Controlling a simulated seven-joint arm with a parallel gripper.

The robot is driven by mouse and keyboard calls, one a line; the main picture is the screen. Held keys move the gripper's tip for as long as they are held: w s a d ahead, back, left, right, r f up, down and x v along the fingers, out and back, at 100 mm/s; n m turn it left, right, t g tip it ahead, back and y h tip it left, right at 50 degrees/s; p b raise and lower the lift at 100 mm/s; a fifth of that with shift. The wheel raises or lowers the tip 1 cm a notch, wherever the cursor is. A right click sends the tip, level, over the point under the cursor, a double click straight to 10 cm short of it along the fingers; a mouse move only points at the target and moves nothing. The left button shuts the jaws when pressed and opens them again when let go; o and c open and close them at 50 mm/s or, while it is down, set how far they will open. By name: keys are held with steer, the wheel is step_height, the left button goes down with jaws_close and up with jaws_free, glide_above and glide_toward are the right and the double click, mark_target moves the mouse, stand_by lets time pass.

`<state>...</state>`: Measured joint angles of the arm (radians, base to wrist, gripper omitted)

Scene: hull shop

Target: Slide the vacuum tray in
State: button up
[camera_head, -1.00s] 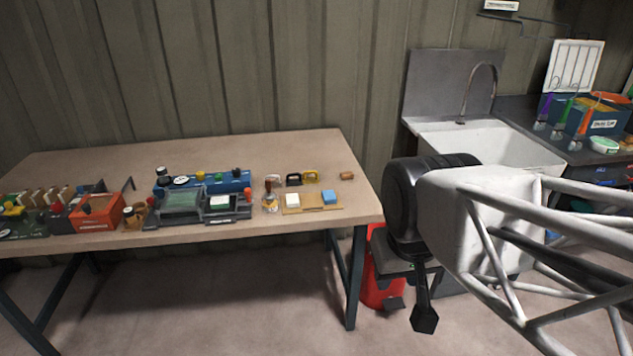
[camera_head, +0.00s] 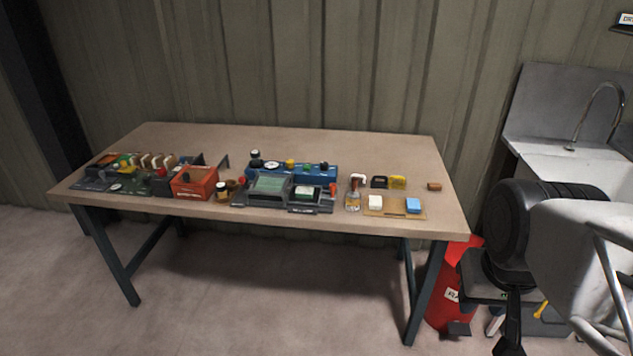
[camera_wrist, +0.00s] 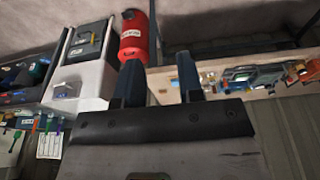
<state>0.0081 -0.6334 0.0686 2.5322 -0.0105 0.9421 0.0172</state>
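I cannot tell for sure which thing is the vacuum tray. A grey tray-like unit (camera_head: 268,186) with a greenish top sits mid-table in the head view, beside a smaller dark unit with a pale green block (camera_head: 306,193). A blue unit with knobs (camera_head: 292,170) stands behind them. In the wrist view this equipment shows small and inverted, with the grey-green unit (camera_wrist: 240,76) at the right. My gripper (camera_wrist: 161,85) has its two dark fingers apart with nothing between them. It is away from the table, to its right.
The workbench (camera_head: 330,143) also holds an orange bin (camera_head: 194,183), a wooden board with white and blue blocks (camera_head: 388,212) and small clips. A red extinguisher (camera_head: 447,308) stands at the right table leg. A sink (camera_head: 570,160) is at far right. Floor before the bench is clear.

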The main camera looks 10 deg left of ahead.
steer(key=shift+w+r, duration=0.15)
steer(key=shift+w, duration=0.05)
steer(key=c, duration=0.5)
steer(key=shift+w+r, duration=0.15)
steer(key=shift+w, duration=0.15)
jaws_close()
steer(key=w+a+r+m+g+y, duration=0.1)
steer(key=w+a+m, duration=0.1)
steer(key=w, duration=0.9)
steer(key=w+a+r+m, duration=0.2)
steer(key=w, duration=0.9)
steer(key=w+a+r+m+g+y, duration=0.1)
steer(key=w+a+m, duration=0.15)
steer(key=w, duration=0.95)
steer(key=w+a+f+m+g, duration=0.1)
steer(key=w+f, duration=0.4)
steer(key=w, duration=0.5)
steer(key=w+a+f+m+y, duration=0.1)
steer(key=w+a+f+m, duration=0.2)
steer(key=w, duration=0.7)
steer(key=w+a+f+m+g+y, duration=0.1)
steer(key=w+a+f+m, duration=0.1)
steer(key=w+a+f, duration=0.4)
steer(key=w+f, duration=0.1)
steer(key=w, duration=0.3)
steer(key=shift+f+g, duration=0.3)
steer(key=shift+f, duration=0.1)
